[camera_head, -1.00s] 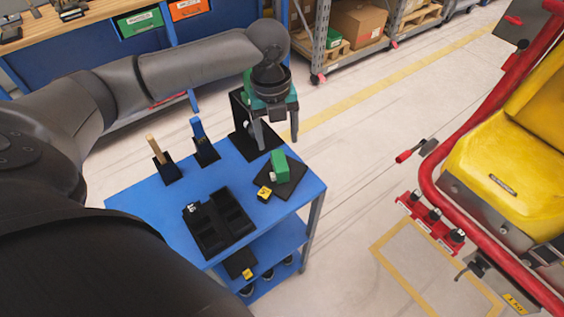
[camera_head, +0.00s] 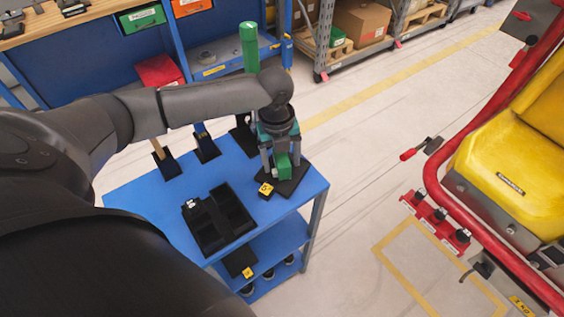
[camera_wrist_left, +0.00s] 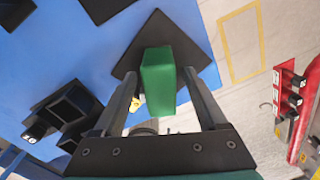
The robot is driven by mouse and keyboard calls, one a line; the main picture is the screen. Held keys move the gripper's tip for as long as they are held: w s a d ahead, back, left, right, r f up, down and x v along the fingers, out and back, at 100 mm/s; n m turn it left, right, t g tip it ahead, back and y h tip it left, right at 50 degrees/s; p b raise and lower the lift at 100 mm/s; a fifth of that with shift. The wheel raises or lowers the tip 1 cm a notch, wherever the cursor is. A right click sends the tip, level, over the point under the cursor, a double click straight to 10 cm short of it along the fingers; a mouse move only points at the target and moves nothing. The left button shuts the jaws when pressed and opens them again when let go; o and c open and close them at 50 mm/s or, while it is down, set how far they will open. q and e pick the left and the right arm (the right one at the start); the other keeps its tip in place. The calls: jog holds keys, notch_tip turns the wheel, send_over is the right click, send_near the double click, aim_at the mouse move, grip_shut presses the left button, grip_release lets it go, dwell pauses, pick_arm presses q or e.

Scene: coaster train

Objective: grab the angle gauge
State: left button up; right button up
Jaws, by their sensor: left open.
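The angle gauge appears to be the green block (camera_head: 283,172) on a black square pad (camera_head: 296,186) at the right part of the blue cart top. My left gripper (camera_head: 282,162) is right over it, pointing down, with a finger on each side. In the left wrist view the green block (camera_wrist_left: 158,80) stands between the two open fingers (camera_wrist_left: 160,74). A gap shows on the left finger's side; contact on the right side cannot be told. My right gripper is not in view.
A small yellow-and-black block (camera_head: 265,190) sits just left of the pad. A black compartment tray (camera_head: 218,222) and upright holders (camera_head: 206,150) share the blue cart (camera_head: 140,195). A tall green-topped item (camera_head: 249,45) rises behind my arm. A red-framed yellow seat (camera_head: 505,160) stands right.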

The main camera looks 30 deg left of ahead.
pick_arm(q)
grip_shut()
dwell(0.4)
